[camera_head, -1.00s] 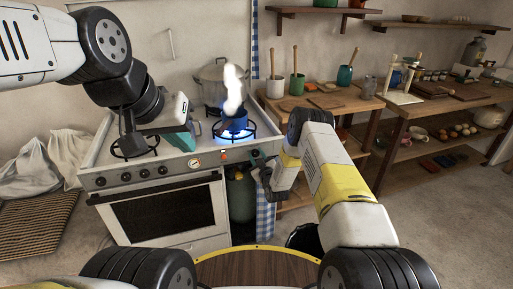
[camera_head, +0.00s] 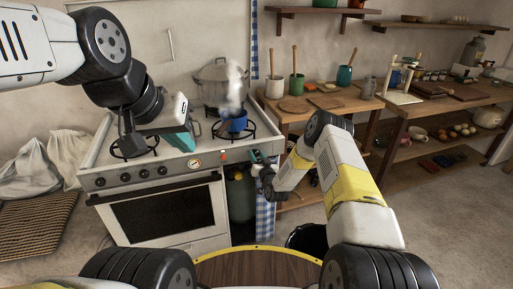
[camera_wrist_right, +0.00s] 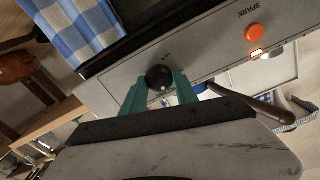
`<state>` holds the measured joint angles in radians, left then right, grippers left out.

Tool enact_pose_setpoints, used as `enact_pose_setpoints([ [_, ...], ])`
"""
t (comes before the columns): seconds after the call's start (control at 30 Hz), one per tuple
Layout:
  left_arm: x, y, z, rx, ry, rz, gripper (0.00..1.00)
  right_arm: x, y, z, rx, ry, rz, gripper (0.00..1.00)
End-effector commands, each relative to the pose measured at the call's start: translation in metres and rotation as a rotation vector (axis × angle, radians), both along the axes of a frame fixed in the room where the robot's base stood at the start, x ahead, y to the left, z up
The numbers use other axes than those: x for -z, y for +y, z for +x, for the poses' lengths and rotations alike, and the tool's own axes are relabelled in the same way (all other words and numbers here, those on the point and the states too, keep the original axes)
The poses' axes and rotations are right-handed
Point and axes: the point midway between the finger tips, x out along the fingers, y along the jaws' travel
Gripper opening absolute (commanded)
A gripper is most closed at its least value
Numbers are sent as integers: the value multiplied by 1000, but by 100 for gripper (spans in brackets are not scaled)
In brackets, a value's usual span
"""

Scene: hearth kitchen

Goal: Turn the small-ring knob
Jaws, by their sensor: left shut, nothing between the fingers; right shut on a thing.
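The small-ring knob (camera_wrist_right: 158,77) is a round black knob with a pale mark, on the stove's grey front panel in the right wrist view. My right gripper (camera_wrist_right: 158,86) has its teal fingers on both sides of it and is shut on it. In the head view my right gripper (camera_head: 257,157) is at the right end of the panel, where it hides the knob. A blue pot (camera_head: 234,122) stands on the small ring, with faint steam above and no flame visible below. My left gripper (camera_head: 182,139) is shut and empty, above the stove top.
A large grey pot (camera_head: 218,84) stands on the back of the stove (camera_head: 160,212). An orange spark button (camera_wrist_right: 253,32) is on the same panel. A blue checked cloth (camera_head: 265,212) hangs beside the stove. Wooden shelves (camera_head: 320,101) with jars stand to the right.

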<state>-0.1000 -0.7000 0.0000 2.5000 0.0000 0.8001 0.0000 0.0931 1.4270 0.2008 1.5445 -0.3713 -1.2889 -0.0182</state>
Motion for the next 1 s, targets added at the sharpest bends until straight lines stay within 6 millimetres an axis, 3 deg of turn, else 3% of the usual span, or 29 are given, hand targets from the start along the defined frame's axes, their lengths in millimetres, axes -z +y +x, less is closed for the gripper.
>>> enact_pose_setpoints([
  [0.5, 0, 0, 0, 0, 0, 0, 0, 1, 0, -1, 0, 9, 20, 0],
  [0.53, 0, 0, 0, 0, 0, 0, 0, 1, 0, -1, 0, 9, 20, 37],
  [0.63, 0, 0, 0, 0, 0, 0, 0, 1, 0, 0, 0, 9, 19, 57],
  [1.0, 0, 0, 0, 0, 0, 0, 0, 1, -1, -3, 0, 7, 19, 57],
])
